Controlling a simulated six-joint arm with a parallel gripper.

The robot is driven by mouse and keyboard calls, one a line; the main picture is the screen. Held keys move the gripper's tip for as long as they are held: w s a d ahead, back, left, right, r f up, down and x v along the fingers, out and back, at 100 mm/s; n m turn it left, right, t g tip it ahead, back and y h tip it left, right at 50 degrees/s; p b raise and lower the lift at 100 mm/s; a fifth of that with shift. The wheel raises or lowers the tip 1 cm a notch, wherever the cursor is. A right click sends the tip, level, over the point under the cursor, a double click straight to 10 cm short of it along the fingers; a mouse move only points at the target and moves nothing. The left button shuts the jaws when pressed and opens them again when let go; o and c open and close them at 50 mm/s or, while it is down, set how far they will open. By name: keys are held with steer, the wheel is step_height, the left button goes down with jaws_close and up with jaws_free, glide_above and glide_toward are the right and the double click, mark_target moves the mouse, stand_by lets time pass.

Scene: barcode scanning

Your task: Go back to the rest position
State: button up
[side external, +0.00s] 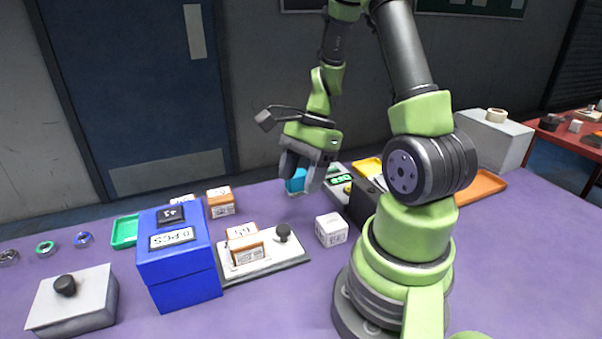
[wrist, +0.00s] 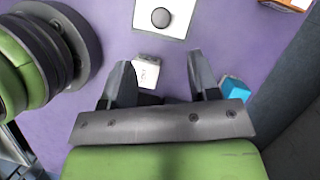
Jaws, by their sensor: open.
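My gripper (side external: 304,168) hangs from my green and black arm above the purple table, to the left of my base. In the wrist view my gripper (wrist: 160,80) has its two dark fingers spread apart, with nothing held between them. A white box with a printed label (side external: 332,229) sits on the table below; it also shows in the wrist view (wrist: 146,72), beyond the fingers. A blue block (side external: 296,181) is partly hidden behind my gripper; in the wrist view the blue block (wrist: 234,88) lies right of the right finger.
A blue box (side external: 180,262) stands at left. A white plate with a black knob (side external: 283,233) carries a brown labelled box (side external: 249,252). Another brown box (side external: 220,202), a green tray (side external: 125,231) and a grey lidded box (side external: 75,302) stand around. An orange tray (side external: 482,186) lies behind my base.

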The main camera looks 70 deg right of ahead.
stand_by(0.4)
steer(key=w+a+r+n+t+h, duration=0.1)
steer(key=a+r+n+t+h, duration=0.1)
steer(key=a+r+n, duration=0.75)
steer(key=s+a+r+n+t, duration=0.3)
steer(key=s+r+n, duration=0.3)
steer(key=r+n, duration=0.2)
steer(key=shift+a+r+n+t, duration=0.3)
steer(key=shift+a+n, duration=0.25)
steer(key=shift+a, duration=0.2)
